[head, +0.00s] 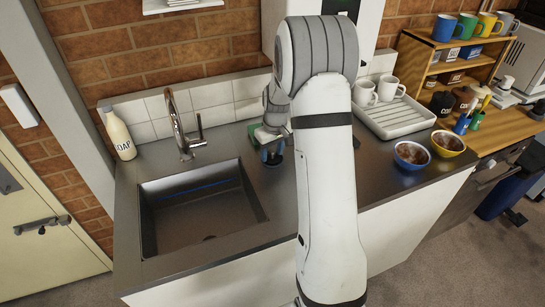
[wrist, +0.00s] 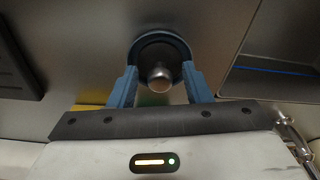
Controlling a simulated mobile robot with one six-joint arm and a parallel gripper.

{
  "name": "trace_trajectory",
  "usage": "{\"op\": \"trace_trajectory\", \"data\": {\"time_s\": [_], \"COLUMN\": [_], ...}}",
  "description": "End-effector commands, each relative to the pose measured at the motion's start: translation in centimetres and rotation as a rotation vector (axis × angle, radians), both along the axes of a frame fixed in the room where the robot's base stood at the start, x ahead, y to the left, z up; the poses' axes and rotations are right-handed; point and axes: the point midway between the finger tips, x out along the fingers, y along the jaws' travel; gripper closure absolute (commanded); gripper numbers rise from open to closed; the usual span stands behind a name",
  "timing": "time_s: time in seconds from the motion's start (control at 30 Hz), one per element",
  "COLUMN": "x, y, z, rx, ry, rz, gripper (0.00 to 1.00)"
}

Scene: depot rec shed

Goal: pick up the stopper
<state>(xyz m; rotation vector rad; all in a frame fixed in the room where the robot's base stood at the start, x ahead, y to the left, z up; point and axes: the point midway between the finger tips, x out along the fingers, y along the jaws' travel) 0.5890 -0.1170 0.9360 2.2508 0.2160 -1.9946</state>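The stopper (wrist: 161,48) is a round dark disc with a blue rim and a shiny metal knob (wrist: 160,78), at the upper middle of the wrist view. In the head view it is a small dark shape (head: 272,161) on the metal counter right of the sink, partly hidden by my gripper (head: 270,147). In the wrist view my gripper (wrist: 160,70) is open, its two blue fingers apart on the left and right of the knob. Gaps show between the knob and both fingers.
The sink basin (head: 165,236) lies left of the stopper, with a tap (head: 180,128) behind it and a soap bottle (head: 118,135) at the back left. A white drying rack (head: 400,124) with mugs and two bowls (head: 411,155) stand to the right.

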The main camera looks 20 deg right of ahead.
Motion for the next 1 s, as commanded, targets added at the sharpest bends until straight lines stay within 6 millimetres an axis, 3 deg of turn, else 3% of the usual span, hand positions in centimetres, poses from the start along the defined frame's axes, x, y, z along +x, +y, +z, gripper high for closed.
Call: {"op": "trace_trajectory", "data": {"time_s": [0.53, 0.8, 1.0], "x": [0.0, 0.1, 0.1], "y": [0.1, 0.1, 0.1], "z": [0.0, 0.4, 3.5], "rx": [0.0, -0.001, -0.002], "ry": [0.0, -0.002, -0.007], "rz": [0.001, 0.002, 0.003], "gripper": [1.0, 1.0, 1.0]}}
